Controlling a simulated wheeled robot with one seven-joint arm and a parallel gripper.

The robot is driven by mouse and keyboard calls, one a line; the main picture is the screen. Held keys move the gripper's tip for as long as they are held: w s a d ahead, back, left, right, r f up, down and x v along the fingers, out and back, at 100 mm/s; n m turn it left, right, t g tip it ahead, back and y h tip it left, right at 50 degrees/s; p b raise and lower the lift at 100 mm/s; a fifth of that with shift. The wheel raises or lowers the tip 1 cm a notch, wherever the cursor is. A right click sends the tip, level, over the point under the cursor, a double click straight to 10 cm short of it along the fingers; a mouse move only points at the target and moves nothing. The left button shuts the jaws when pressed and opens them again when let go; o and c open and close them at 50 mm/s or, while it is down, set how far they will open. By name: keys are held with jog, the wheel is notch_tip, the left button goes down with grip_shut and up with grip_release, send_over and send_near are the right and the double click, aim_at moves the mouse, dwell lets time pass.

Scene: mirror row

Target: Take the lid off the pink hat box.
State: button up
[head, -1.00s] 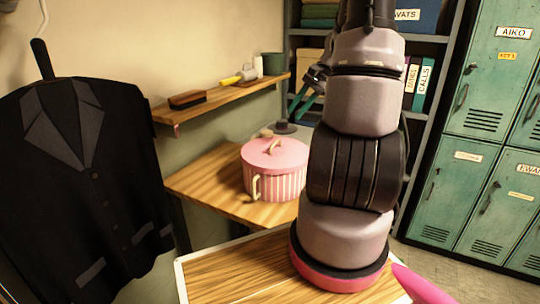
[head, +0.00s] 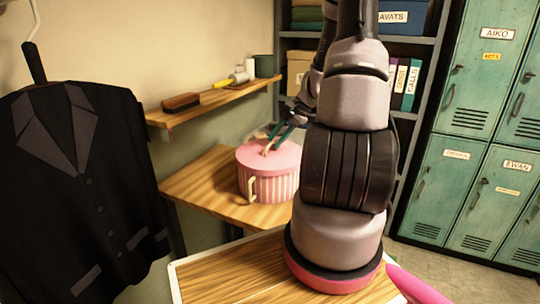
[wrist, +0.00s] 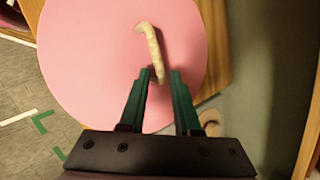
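The pink hat box (head: 272,187) stands on the wooden table, with striped sides and a cream side handle. Its plain pink lid (head: 256,155) is on top of it. A cream lid handle (head: 266,149) is on the lid. My gripper (head: 278,144) is just above the lid by this handle. In the wrist view, the lid (wrist: 85,60) fills much of the picture and my gripper (wrist: 161,74) is open. The near end of the lid handle (wrist: 151,45) reaches between the fingertips. I cannot tell whether the fingers touch it.
A wall shelf (head: 215,105) above the table holds a brush (head: 181,102), a lint roller and a dark cup (head: 264,66). A black jacket (head: 85,190) hangs at the left. Green lockers (head: 480,150) stand at the right. An object behind the box is mostly hidden.

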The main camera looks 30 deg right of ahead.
jog(key=shift+a+f, duration=0.1)
jog(key=shift+f, duration=0.05)
grip_shut()
